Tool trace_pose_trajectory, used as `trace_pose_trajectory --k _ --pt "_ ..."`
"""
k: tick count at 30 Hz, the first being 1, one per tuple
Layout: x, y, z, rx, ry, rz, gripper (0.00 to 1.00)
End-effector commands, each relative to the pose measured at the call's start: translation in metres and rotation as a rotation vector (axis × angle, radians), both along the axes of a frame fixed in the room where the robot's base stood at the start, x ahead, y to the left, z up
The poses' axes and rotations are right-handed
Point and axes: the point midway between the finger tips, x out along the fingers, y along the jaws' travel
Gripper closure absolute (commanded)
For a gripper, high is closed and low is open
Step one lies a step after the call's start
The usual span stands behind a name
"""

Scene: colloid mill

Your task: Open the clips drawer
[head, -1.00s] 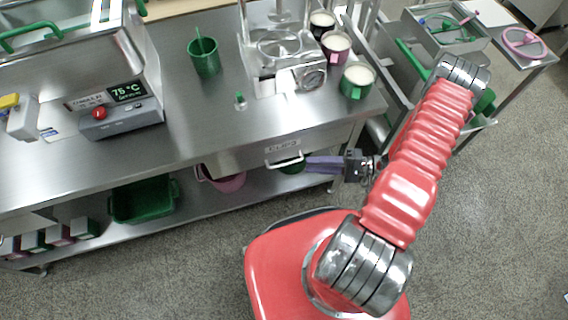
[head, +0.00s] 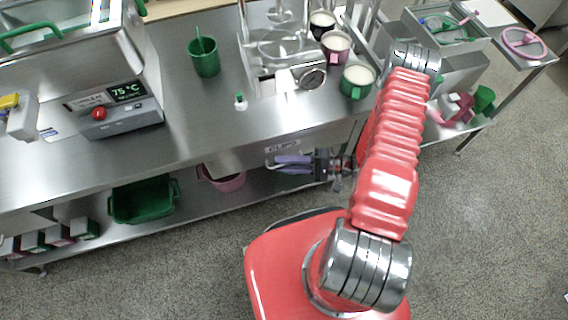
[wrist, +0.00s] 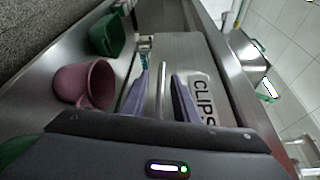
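The clips drawer (head: 318,142) is set under the steel worktop and looks shut. Its CLIPS label (wrist: 203,98) reads large in the wrist view, on the drawer front (wrist: 185,52). The drawer's bar handle (wrist: 163,85) lies between my gripper's two purple fingers, with a gap visible on each side. My gripper (wrist: 159,76) is open around the handle and holds nothing. In the head view my gripper (head: 280,164) is at the drawer front just below the label, and its fingers mostly hide the handle.
A pink mug (wrist: 84,84) and a green bin (wrist: 107,36) stand on the lower shelf beside the drawer. On the worktop are a green cup (head: 205,62) and several filled mugs (head: 357,80). A side cart (head: 460,62) stands at right. The floor in front is clear.

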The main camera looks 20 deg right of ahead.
Motion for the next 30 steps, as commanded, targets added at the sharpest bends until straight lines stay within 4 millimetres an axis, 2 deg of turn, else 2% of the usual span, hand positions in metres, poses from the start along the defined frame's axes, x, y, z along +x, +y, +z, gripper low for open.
trace_pose_trajectory --k 5,17,30 --pt "0.0 -0.0001 0.0 0.0 0.0 0.0 0.73" --pt "-0.0001 -0.0002 -0.0002 0.0 0.0 0.0 1.0" --pt "-0.0003 -0.0003 -0.0013 -0.003 0.002 0.0 1.0"
